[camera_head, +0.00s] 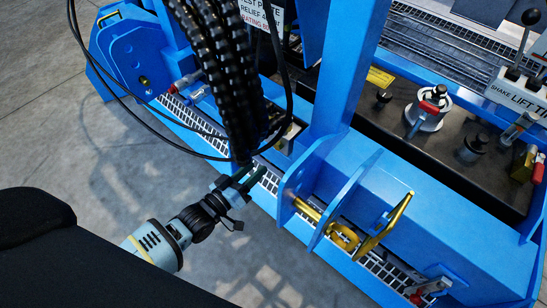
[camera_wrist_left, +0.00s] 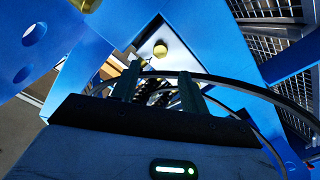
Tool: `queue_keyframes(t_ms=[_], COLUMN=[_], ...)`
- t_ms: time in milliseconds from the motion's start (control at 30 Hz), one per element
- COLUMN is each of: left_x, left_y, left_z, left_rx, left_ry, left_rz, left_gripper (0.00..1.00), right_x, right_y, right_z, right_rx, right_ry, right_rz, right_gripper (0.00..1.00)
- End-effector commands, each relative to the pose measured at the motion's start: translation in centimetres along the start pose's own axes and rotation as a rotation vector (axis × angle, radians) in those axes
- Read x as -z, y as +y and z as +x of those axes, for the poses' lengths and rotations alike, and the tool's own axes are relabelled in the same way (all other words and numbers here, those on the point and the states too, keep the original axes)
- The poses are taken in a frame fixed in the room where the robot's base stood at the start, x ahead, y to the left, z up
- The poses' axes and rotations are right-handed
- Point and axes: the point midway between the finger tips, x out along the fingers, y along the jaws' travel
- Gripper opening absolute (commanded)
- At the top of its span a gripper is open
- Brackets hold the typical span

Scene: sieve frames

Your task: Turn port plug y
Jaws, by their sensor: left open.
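My left gripper (camera_head: 250,182) is open beside the hanging bundle of black hoses (camera_head: 228,75), over the near edge of the blue frame. In the left wrist view its two dark fingers (camera_wrist_left: 160,88) stand apart, and dark hose shapes show between and beyond them. I cannot tell whether the fingers touch a hose. A small round yellow piece (camera_wrist_left: 160,49) shows beyond the fingertips. I cannot tell whether it is port plug y, and no plug is clearly marked as such in the head view. My right gripper is not in view.
The blue steel frame (camera_head: 345,75) has brackets with a brass pin and ring (camera_head: 343,237) right of my gripper. Thin black cables loop around the hose bundle. A white valve with a red part (camera_head: 428,108) stands farther right. The concrete floor (camera_head: 50,130) is open at left.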

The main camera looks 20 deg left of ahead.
Motion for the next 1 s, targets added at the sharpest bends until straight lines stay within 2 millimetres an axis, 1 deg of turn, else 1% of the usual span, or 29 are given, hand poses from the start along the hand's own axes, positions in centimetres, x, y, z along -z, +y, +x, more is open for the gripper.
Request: queue_keyframes(t_ms=[33,267,367,700,833,1000], left_x=[-0.1,0.2,0.2,0.1,0.1,0.2], left_y=[-0.3,-0.2,-0.3,-0.3,-0.3,-0.2], left_z=[0.3,0.6,1.3,6.2,7.5,8.2], left_rx=[-0.003,-0.007,-0.007,-0.007,-0.006,-0.006], left_ry=[0.005,0.011,0.011,0.010,0.009,0.008], left_rz=[-0.003,-0.004,-0.004,-0.003,-0.004,-0.003], left_gripper=[0.45,0.45,0.45,0.45,0.45,0.45], right_x=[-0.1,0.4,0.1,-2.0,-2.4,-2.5], right_y=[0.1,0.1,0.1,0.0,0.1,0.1], right_z=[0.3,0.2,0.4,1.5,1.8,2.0], right_rx=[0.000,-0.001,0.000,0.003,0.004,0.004], right_ry=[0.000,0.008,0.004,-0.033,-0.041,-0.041], right_rz=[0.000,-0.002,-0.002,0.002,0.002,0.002], right_gripper=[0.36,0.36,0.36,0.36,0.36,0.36])
